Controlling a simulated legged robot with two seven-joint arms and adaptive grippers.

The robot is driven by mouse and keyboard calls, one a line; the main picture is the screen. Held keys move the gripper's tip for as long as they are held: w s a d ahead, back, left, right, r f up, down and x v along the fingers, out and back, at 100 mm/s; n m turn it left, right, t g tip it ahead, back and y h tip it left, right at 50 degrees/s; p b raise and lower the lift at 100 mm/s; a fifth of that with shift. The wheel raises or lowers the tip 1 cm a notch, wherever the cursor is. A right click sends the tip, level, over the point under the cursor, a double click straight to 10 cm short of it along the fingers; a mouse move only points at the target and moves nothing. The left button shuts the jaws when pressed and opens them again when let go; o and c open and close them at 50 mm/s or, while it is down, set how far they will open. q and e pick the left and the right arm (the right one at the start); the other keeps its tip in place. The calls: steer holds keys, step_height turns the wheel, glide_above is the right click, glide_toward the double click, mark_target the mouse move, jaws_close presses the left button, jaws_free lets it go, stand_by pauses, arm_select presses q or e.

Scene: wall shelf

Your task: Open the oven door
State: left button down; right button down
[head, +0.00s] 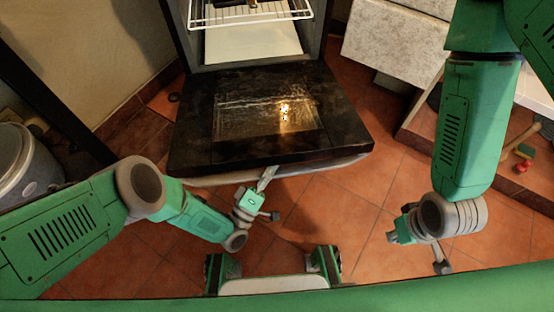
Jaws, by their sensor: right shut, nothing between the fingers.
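The oven door (190,125) is dark with a glass window and is folded down, lying about flat in front of the oven (318,25). Its pale bar handle (325,169) runs along the near edge. My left gripper (265,177) is at that handle, left of its middle, with its fingertips over or against the bar; I cannot tell whether they touch it or how far apart they are. My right gripper (393,238) is shut and empty, low over the floor to the right of the door, apart from it.
Inside the oven is a white wire rack (250,14) with a dark item on it. A grey bin (25,165) stands at the far left. A pale cabinet (390,38) is at the upper right. Small items, one red (520,167), lie at the right. Tiled floor is clear before the door.

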mark_target(274, 161)
arm_select(q)
steer(key=shift+s+d+f+m+h, duration=0.15)
steer(key=shift+s+d+f+h, duration=0.05)
steer(key=shift+s+f, duration=0.35)
steer(key=shift+s+d+f+m+h, duration=0.2)
steer(key=shift+s+f, duration=0.25)
steer(key=shift+f, duration=0.2)
steer(key=c, duration=1.3)
jaws_free()
steer(key=shift+w+a, duration=0.1)
steer(key=shift+w+r, duration=0.1)
steer(key=shift+w, duration=0.05)
steer(key=shift+w+r, duration=0.1)
steer(key=shift+r, duration=0.35)
steer(key=r, duration=0.8)
steer(key=shift+s, duration=0.2)
steer(key=shift+s+r, duration=0.1)
steer(key=shift+r, duration=0.35)
